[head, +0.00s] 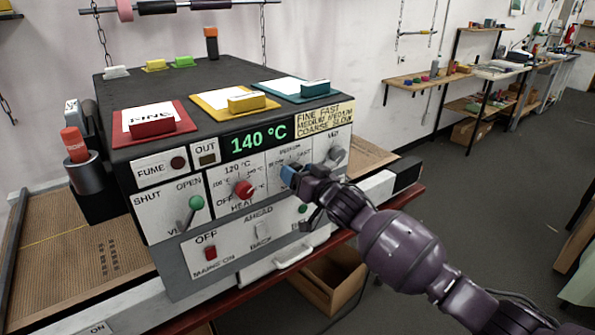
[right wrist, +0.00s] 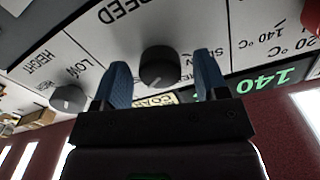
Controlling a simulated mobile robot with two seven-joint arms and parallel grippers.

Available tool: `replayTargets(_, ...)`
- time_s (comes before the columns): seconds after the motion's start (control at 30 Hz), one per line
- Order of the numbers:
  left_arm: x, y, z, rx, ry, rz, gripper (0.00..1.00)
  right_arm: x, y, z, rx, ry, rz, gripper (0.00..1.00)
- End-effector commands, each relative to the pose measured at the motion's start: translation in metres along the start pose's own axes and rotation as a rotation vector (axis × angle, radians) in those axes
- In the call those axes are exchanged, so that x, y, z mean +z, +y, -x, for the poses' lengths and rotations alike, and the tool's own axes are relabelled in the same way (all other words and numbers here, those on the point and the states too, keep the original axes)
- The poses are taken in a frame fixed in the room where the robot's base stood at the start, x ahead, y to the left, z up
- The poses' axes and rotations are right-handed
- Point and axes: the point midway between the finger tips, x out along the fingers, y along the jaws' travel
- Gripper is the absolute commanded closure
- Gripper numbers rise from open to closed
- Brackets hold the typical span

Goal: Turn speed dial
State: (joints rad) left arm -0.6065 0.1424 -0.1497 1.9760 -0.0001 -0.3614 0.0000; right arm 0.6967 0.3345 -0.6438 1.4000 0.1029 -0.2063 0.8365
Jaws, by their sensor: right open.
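The speed dial (right wrist: 160,66) is a dark round knob with a light pointer mark, on the white panel under the upside-down word SPEED in the right wrist view. My right gripper (right wrist: 163,70) is open, with one blue finger on each side of the dial. Gaps show between the fingers and the dial, and I cannot tell how far the fingertips are from the panel. In the head view my right gripper (head: 291,177) is at the panel below the SLOW, MEDIUM, FAST markings and mostly hides the dial. My left gripper is not in view.
The height dial (head: 337,153) is close to the right of the gripper. The red heat knob (head: 244,188) is to its left, and a green-knobbed lever (head: 196,202) is farther left. A green display (head: 258,136) reads 140 °C above. A white handle (head: 294,257) sticks out below.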

Motion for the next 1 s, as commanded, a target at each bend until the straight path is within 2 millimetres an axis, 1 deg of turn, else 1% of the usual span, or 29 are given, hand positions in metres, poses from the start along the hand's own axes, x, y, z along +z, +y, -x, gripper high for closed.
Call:
replayTargets(0.03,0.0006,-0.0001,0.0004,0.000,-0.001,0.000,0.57,-0.0001,-0.0005,-0.0037,0.000,0.000,0.000,0.33)
replayTargets(0.2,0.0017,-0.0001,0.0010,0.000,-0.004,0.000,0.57,0.0003,-0.0002,-0.0087,0.000,-0.001,0.000,0.33)
replayTargets(0.47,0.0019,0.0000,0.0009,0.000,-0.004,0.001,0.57,0.0002,-0.0001,-0.0090,0.000,-0.001,0.000,0.33)
replayTargets(0.7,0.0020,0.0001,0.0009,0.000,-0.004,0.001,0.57,0.0002,-0.0001,-0.0089,0.000,0.000,0.000,0.70)
replayTargets(0.8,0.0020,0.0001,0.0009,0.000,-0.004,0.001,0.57,0.0002,-0.0001,-0.0088,0.000,0.000,0.000,0.83)
replayTargets(1.0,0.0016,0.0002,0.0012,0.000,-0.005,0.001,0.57,0.0000,-0.0001,-0.0088,0.000,0.000,0.015,0.83)
